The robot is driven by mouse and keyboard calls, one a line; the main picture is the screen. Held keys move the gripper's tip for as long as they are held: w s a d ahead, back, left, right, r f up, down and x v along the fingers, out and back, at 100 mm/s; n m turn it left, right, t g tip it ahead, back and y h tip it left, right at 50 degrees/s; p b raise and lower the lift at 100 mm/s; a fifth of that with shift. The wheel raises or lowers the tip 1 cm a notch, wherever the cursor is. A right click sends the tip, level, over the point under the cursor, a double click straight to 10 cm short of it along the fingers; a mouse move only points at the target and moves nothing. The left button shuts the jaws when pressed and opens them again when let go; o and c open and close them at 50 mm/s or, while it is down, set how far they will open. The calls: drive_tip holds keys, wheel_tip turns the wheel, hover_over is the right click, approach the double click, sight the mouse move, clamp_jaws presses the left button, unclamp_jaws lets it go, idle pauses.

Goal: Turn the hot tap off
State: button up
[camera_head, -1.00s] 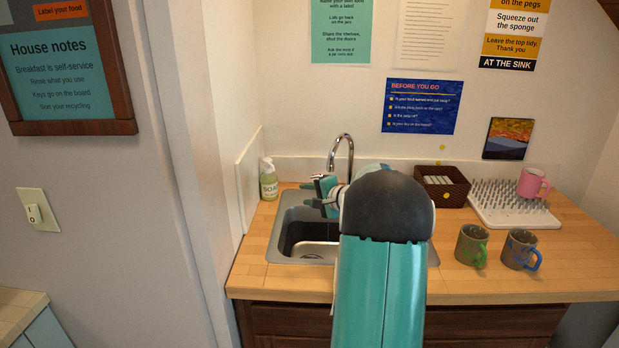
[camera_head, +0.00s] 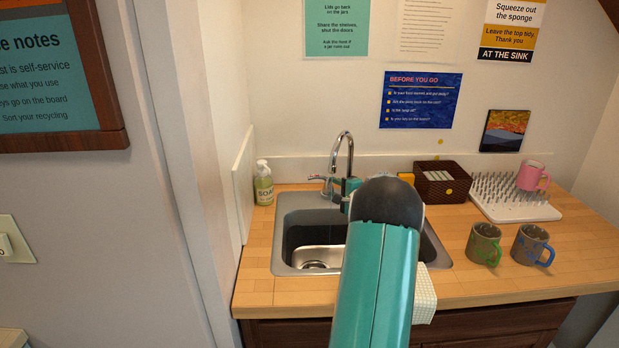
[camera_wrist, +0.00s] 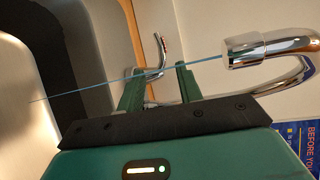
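The chrome tap (camera_head: 345,150) stands behind the sink, and its lever (camera_head: 322,178) points left at its base. In the wrist view the lever (camera_wrist: 160,50) carries a red mark and lies just past my fingertips, in line with the gap between them; I cannot tell whether they touch it. The spout (camera_wrist: 245,50) is at right, and a thin blue stream of water (camera_wrist: 205,63) runs from it across the view. My gripper (camera_wrist: 158,80) has its two green fingers apart with nothing clamped. In the head view it is mostly hidden behind my arm.
The sink (camera_head: 285,255) is sunk into the wooden counter (camera_head: 262,295). A soap bottle (camera_head: 263,184) stands left of it. A brown basket (camera_head: 437,190), a spiked drying mat (camera_head: 497,200) with a pink mug, and two grey mugs (camera_head: 484,244) stand at right. A checked cloth (camera_head: 425,295) hangs at the front edge.

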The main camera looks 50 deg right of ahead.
sight(315, 179)
drive_tip(key=x, duration=1.3)
drive_tip(key=shift+w+d+f, duration=0.1)
drive_tip(key=shift+w+f, duration=0.1)
clamp_jaws()
